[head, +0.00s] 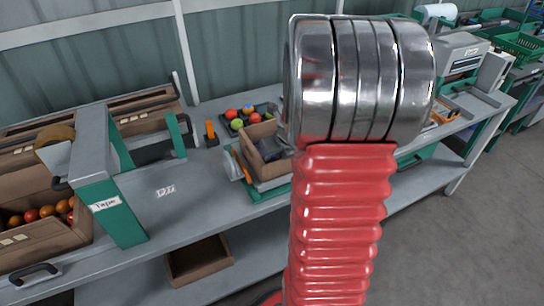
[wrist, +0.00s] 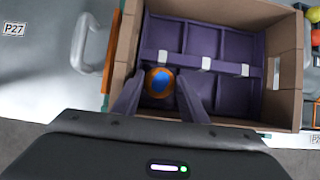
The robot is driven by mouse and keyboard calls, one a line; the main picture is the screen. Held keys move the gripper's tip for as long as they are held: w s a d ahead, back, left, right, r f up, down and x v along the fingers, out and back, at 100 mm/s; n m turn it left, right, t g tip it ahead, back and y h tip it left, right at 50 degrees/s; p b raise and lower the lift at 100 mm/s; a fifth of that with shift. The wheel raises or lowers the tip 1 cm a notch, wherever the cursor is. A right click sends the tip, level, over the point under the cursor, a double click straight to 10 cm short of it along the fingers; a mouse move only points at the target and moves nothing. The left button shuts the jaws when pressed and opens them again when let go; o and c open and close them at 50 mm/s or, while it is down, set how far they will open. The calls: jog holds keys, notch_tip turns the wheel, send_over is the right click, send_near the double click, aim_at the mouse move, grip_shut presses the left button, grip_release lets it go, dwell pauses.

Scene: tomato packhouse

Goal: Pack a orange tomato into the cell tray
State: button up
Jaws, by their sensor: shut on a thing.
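My gripper (wrist: 160,88) is shut on an orange tomato (wrist: 151,79) with a blue patch on its top, seen in the wrist view. The purple cell tray (wrist: 204,41) lies inside a brown cardboard box. The tomato is over or in a near-left cell of the tray; its height above the cell floor is hard to tell. The other cells in view look empty. In the head view my own arm hides the gripper, the held tomato and part of the box (head: 250,158).
A dark tray with several red, orange and green tomatoes (head: 237,125) stands behind the box. A green tape stand (head: 122,205) and a crate of tomatoes (head: 45,238) are at the left. The bench (head: 190,205) is clear between the stand and the box.

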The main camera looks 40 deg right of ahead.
dwell(0.3)
jog(key=o, duration=0.8)
jog(key=shift+c, duration=1.3)
jog(key=shift+r, duration=0.1)
jog(key=shift+r, duration=2.9)
